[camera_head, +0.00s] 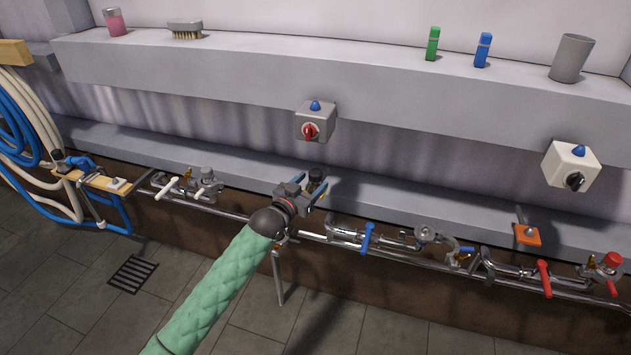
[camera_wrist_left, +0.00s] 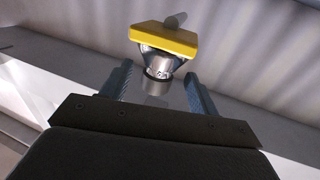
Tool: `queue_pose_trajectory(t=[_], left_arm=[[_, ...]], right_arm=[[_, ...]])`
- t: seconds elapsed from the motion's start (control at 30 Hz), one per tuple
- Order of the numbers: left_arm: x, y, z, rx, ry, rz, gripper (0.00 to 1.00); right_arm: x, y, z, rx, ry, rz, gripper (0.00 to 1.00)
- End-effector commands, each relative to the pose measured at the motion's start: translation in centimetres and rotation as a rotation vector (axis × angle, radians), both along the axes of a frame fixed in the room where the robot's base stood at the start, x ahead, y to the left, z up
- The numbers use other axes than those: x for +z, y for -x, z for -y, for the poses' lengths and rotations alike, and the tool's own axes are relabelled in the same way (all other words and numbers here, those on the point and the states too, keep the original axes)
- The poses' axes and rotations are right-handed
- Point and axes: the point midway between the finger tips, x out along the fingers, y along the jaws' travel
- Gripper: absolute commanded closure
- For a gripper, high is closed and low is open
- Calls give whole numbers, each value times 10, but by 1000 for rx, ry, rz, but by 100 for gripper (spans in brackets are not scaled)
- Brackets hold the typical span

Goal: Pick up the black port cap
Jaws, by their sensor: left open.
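The black port cap (camera_head: 316,174) shows in the head view as a small dark round top on the pipe line, just at my left gripper. My left gripper (camera_head: 313,183) is open, its two blue fingers either side of the cap's place. In the left wrist view, a metal cylinder (camera_wrist_left: 158,87) under a yellow block (camera_wrist_left: 165,40) lies between and beyond the open fingers. I cannot tell there which part is the cap. Contact is not visible. The gripper body hides the fitting below. My right gripper is not in view.
A grey-capped fitting (camera_head: 207,173) is left. A wall box with a red knob (camera_head: 314,122) hangs above. The ledge (camera_head: 400,188) behind is mostly clear.

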Motion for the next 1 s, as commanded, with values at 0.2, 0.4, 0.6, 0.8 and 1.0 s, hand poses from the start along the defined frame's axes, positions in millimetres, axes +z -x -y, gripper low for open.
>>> queue_pose_trajectory(t=[0.2,0.4,0.6,0.8,1.0], left_arm=[[7,-23,17,0,0,0,39],[4,-39,27,1,-1,-1,39],[3,-40,28,1,-1,-1,39],[4,-40,28,1,-1,-1,65],[4,-40,28,1,0,0,92]], right_arm=[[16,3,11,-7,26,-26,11],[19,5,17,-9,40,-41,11],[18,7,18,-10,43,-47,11],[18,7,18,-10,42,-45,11],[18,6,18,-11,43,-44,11]])
